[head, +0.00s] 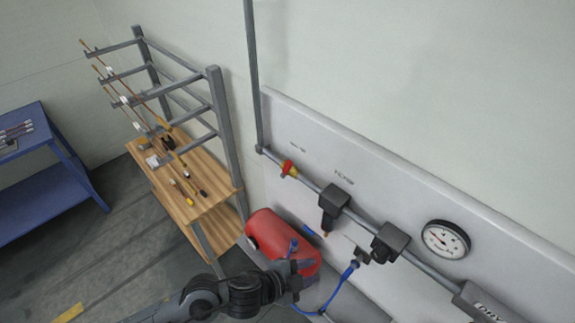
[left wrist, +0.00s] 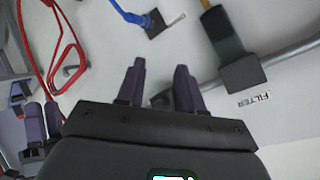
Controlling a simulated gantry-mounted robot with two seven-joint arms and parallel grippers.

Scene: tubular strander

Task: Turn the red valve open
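The red valve (head: 287,167) is small, with a yellowish part, on the grey pipe along the wall panel in the head view. I cannot pick it out in the left wrist view. My left gripper (head: 299,256) is low in the head view, in front of the red tank and well below the valve, apart from it. In the left wrist view my left gripper (left wrist: 160,84) has its two dark fingers spread with nothing between them. Another pair of dark fingers, seemingly my right gripper (left wrist: 43,122), shows at that view's left edge; its opening is unclear.
A dark filter (head: 333,200) hangs from the pipe right of the valve, with another dark block (head: 389,242) and a gauge (head: 446,239) further right. A blue hose (head: 342,283) and the red tank (head: 268,231) are below. A wooden rack bench (head: 190,205) stands left.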

